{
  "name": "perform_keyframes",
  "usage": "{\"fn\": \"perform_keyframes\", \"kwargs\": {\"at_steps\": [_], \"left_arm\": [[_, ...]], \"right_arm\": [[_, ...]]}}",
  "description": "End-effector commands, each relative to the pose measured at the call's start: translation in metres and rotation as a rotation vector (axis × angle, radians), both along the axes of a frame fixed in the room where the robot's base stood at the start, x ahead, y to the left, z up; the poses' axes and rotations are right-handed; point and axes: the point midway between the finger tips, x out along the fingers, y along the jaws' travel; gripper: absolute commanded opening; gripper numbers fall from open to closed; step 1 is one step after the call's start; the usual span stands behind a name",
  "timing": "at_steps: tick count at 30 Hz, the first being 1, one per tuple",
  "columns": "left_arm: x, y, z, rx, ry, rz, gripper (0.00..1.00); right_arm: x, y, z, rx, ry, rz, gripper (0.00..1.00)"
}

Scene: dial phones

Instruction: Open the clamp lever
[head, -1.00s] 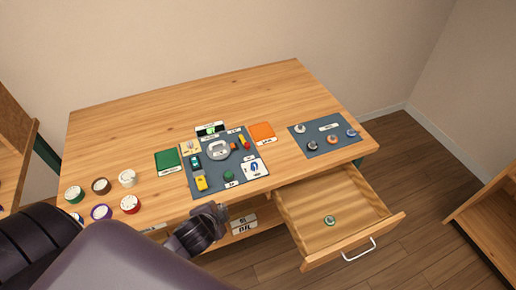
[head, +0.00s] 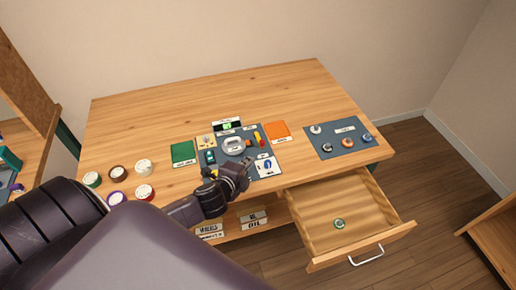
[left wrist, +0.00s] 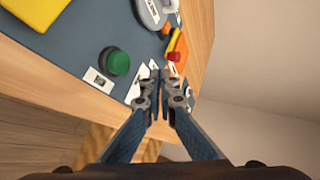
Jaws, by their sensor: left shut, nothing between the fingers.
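A small red and yellow lever-like part (head: 260,140) sits at the right of the dark blue-grey panel (head: 273,156) on the table; I cannot tell for certain that it is the clamp lever. In the left wrist view its red part (left wrist: 174,56) shows just beyond the fingertips. A grey rounded device (head: 235,146) is left of it, and shows at the top of the wrist view (left wrist: 151,12). My left gripper (head: 247,164) is over the panel's front part, shut and empty; its fingertips (left wrist: 160,76) are together, apart from the red part. My right gripper is not in view.
A green button (left wrist: 115,61) is left of the fingers. An orange square (head: 277,130) and a green square (head: 183,153) flank the panel. A second panel (head: 322,132) with knobs lies right. The drawer (head: 375,222) stands open below. The table's back is clear.

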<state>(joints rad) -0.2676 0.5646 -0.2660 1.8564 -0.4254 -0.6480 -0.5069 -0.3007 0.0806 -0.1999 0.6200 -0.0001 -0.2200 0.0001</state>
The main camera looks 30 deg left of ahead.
Motion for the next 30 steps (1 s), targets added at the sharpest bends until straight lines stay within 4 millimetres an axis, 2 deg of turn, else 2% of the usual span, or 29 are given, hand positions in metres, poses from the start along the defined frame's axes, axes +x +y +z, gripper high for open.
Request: {"fn": "perform_keyframes", "kwargs": {"at_steps": [9, 15, 21, 30], "left_arm": [[0.046, 0.008, -0.025, -0.002, 0.000, 0.002, 0.00], [0.072, 0.013, -0.024, -0.002, -0.001, 0.001, 0.00], [0.083, 0.015, -0.026, -0.003, 0.000, 0.001, 0.00], [0.084, 0.015, -0.026, -0.002, 0.001, 0.000, 0.00]], "right_arm": [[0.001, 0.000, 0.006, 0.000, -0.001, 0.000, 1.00], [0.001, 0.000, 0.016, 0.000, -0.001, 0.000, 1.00], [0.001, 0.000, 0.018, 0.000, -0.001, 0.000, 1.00], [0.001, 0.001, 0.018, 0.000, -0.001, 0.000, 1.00]]}}
